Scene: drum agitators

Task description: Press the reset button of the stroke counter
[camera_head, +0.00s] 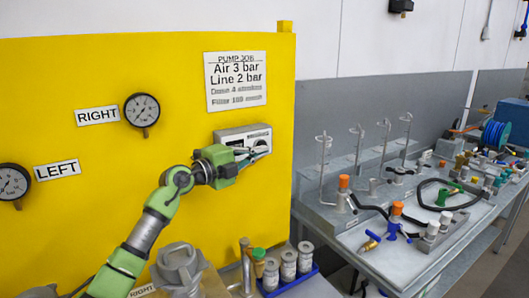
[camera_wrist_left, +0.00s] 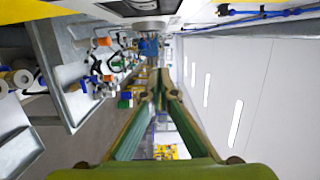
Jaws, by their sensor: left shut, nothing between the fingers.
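The stroke counter (camera_head: 232,137) is a light grey box with a dark display, fixed to the yellow panel below the pump job sheet. My left gripper (camera_head: 261,153) is shut and empty in front of the counter's lower right part. Its fingers hide part of the counter's face, and I cannot make out the reset button in the head view. In the left wrist view the shut fingertips (camera_wrist_left: 158,86) lie below the counter's underside (camera_wrist_left: 130,8). A grey round part (camera_wrist_left: 150,26) sticks out from it, apart from the fingertips in the picture. My right gripper is not in view.
Two gauges, right (camera_head: 142,110) and left (camera_head: 12,181), sit on the yellow panel (camera_head: 90,75). A blue tray (camera_head: 290,284) with several jars stands below. A grey bench (camera_head: 395,255) with hoses and fittings is at the right. The panel right of the counter is bare.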

